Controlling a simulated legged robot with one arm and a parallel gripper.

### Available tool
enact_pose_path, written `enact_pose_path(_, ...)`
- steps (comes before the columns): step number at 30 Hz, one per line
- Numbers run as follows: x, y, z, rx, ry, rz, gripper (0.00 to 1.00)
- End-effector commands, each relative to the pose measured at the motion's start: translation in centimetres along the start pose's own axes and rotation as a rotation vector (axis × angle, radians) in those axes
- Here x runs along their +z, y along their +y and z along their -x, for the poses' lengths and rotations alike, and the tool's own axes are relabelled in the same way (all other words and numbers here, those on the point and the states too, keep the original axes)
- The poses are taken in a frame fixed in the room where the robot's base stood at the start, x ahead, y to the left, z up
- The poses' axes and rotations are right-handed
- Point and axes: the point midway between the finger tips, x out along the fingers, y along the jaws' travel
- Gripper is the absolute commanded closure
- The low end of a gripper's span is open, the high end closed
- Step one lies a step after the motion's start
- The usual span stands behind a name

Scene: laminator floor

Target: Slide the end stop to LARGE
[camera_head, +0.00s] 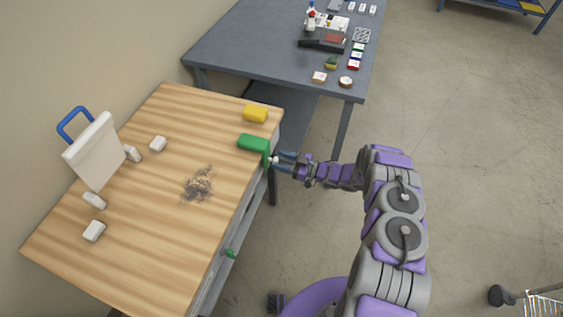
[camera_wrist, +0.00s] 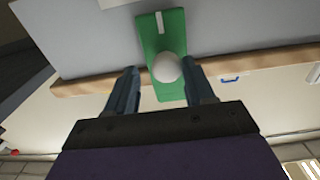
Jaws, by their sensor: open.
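The green end stop (camera_head: 254,143) sits over the right edge of the wooden bench, with a green face hanging down the side and a small white knob (camera_head: 274,160) on it. In the wrist view, the green face (camera_wrist: 163,32) carries a white mark and the round white knob (camera_wrist: 166,67). My gripper (camera_head: 280,162) is beside the bench edge at the knob. Its two blue fingers are apart, one on each side of the knob in the wrist view (camera_wrist: 160,72); I cannot tell whether either touches it. No LARGE marking is readable.
The wooden bench (camera_head: 150,230) also bears a yellow block (camera_head: 256,114), a dark smudge (camera_head: 198,185), several white blocks and a white panel (camera_head: 95,152) with a blue handle. A small green part (camera_head: 230,253) is lower along its edge. A grey table (camera_head: 250,45) with small items stands behind.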

Motion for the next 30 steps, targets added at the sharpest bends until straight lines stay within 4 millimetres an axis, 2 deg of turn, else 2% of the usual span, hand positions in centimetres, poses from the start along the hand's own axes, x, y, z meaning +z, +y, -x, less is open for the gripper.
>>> enact_pose_path(3,0.0,-0.1,0.1,0.0,0.0,0.0,0.4)
enact_pose_path(10,0.0,-0.2,0.1,-0.003,0.0,-0.002,0.4)
enact_pose_path(14,0.0,-0.2,0.9,-0.001,0.0,-0.002,0.4)
enact_pose_path(20,0.0,-0.1,4.4,0.0,-0.001,-0.002,0.4)
enact_pose_path(30,-0.1,0.0,12.0,0.001,0.0,-0.002,0.4)
